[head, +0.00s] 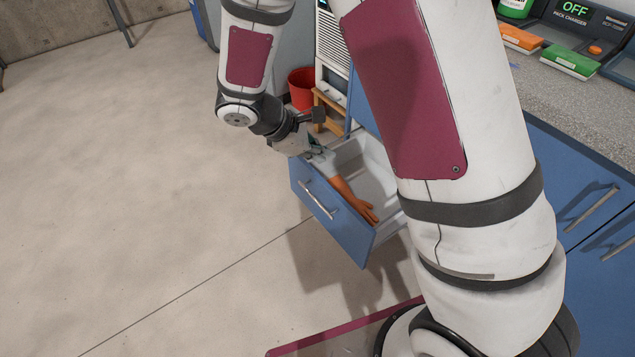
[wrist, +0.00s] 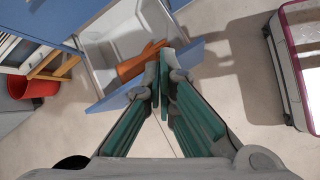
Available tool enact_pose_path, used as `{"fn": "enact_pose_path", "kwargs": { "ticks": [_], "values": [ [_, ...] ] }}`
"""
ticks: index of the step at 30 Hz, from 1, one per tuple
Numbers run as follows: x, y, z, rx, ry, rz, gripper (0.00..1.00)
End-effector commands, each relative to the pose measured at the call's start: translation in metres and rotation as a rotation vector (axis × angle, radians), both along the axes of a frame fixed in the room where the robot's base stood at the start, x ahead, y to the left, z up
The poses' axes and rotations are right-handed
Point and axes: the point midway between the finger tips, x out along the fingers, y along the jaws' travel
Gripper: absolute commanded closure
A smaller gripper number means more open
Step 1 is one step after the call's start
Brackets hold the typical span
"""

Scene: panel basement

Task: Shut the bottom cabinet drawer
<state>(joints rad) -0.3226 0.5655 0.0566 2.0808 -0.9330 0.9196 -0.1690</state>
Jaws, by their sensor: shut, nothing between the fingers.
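The bottom cabinet drawer (head: 345,228) stands open, its blue front with a silver handle (head: 318,200) pulled well out from the cabinet. Its light grey inside holds an orange glove (head: 352,198). In the wrist view the drawer front (wrist: 116,98) runs slantwise behind my fingers, and the glove (wrist: 138,64) shows just beyond them. My gripper (head: 318,154) is shut and empty, at the upper left part of the drawer front. Its fingertips (wrist: 161,72) overlap the front's edge; I cannot tell whether they touch it. My arm hides part of the drawer and cabinet.
A red bucket (head: 301,88) and a small wooden stool (head: 328,108) stand behind the drawer. Blue cabinets (head: 575,180) under a grey speckled counter (head: 560,98) are at right. The concrete floor (head: 130,180) left of the drawer is clear.

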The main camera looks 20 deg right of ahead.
Motion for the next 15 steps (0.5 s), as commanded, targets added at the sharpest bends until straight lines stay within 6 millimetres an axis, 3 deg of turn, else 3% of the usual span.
{"fn": "enact_pose_path", "kwargs": {
  "ticks": [1, 6, 10, 15],
  "values": [
    [0.008, 0.008, -0.043, -0.029, 0.044, 0.064, 1.00],
    [0.026, 0.029, -0.143, -0.105, 0.154, 0.267, 1.00],
    [0.029, 0.041, -0.201, -0.144, 0.216, 0.382, 1.00],
    [0.029, 0.049, -0.241, -0.168, 0.260, 0.466, 1.00]
  ]
}}
